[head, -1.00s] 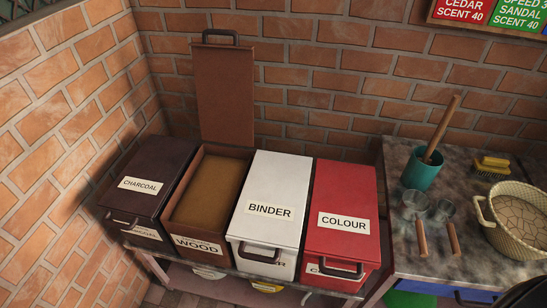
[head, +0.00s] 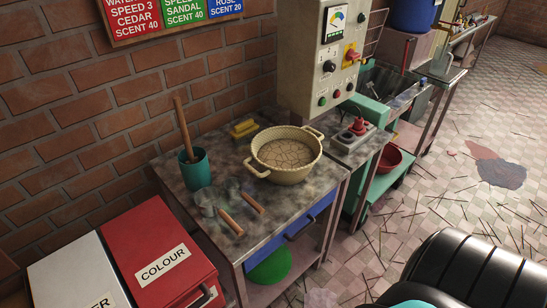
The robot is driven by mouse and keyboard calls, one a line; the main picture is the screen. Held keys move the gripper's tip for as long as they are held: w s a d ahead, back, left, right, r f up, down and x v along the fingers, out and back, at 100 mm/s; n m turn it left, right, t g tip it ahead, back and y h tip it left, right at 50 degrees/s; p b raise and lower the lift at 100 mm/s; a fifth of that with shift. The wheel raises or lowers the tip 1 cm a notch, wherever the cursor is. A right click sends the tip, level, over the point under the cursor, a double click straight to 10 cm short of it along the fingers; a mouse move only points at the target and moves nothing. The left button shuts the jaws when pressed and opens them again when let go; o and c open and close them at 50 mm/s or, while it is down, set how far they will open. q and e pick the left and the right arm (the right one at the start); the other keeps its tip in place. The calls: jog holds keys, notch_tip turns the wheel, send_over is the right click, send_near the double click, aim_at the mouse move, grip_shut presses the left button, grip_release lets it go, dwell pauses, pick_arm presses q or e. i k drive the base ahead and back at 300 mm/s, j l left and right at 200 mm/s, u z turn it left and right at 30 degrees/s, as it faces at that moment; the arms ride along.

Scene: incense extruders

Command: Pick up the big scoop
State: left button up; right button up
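Two scoops with metal cups and wooden handles lie side by side on the stone-topped table. The nearer scoop (head: 231,222) has a cup that looks slightly larger, but I cannot tell for certain which is the big one. The other scoop (head: 253,202) lies just behind and to its right. Both handles point toward the table's front right. Neither of my grippers shows in the head view, and nothing is seen touching the scoops.
A teal cup (head: 195,170) with a wooden stick stands behind the scoops. A wicker basket (head: 286,164) and a yellow brush (head: 243,128) are on the table (head: 185,219). The red COLOUR bin (head: 150,235) and white bin (head: 65,270) stand left. Incense sticks litter the floor.

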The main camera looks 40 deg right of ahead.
aim_at(221, 215)
jog(key=z, duration=0.65)
jog(key=k+j+z, duration=0.2)
jog(key=j+z, duration=0.2)
jog(key=j, duration=0.2)
jog(key=k+j+z, duration=0.25)
jog(key=i+j, duration=0.05)
jog(key=i, duration=0.05)
